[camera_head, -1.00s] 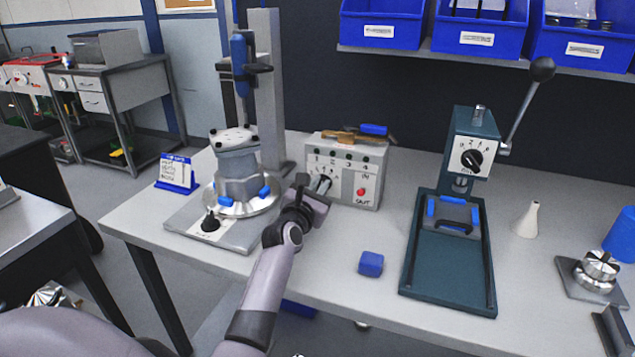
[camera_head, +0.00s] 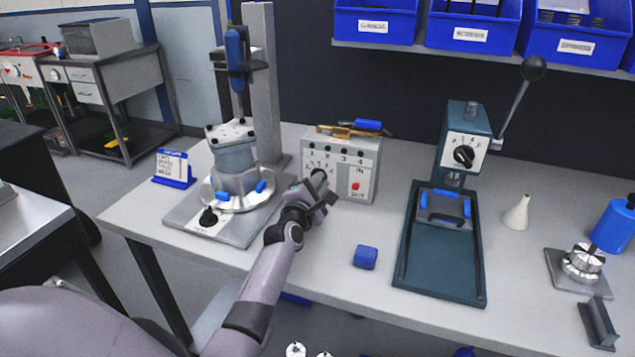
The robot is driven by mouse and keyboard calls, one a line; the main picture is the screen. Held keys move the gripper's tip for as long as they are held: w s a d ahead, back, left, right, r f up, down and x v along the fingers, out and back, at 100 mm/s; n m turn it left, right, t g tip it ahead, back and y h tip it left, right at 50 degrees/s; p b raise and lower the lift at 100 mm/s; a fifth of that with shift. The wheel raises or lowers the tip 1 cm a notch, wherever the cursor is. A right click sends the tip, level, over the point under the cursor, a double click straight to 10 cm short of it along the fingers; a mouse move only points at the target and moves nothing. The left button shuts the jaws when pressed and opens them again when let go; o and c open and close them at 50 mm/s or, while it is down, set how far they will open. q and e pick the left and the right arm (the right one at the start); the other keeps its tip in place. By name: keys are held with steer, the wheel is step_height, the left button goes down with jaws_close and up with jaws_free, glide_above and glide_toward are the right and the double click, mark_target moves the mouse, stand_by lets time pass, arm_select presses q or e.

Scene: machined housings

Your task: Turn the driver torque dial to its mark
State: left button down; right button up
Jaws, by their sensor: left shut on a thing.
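A grey control box (camera_head: 368,158) stands at the back of the bench, with numbered marks, a red button and a dial (camera_head: 319,174) low on its left front. My left gripper (camera_head: 318,186) is at this dial and shut on it. The gripper hides part of the dial and its scale, so I cannot read the pointer against a mark. A blue driver (camera_head: 235,58) hangs on a grey column to the left of the box. My right gripper is not in view.
A bolted housing (camera_head: 236,165) sits on a round fixture left of my arm. A blue block (camera_head: 365,257) lies in front of the box. A green press (camera_head: 440,255) with its own dial (camera_head: 464,155) stands to the right. Bare bench lies between box and press.

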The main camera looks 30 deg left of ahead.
arm_select(q)
steer(key=shift+r, duration=0.1)
stand_by(0.4)
steer(key=c, duration=1.1)
jaws_free()
steer(key=shift+c, duration=0.2)
steer(key=shift+s+d+p, duration=0.1)
steer(key=shift+s+p, duration=0.2)
steer(key=shift+p, duration=0.05)
steer(key=p+v, duration=0.2)
steer(key=v, duration=0.3)
steer(key=shift+s, duration=0.15)
steer(key=shift+s+d+p, duration=0.15)
steer(key=shift+s+p, duration=0.2)
steer(key=shift+s, duration=0.2)
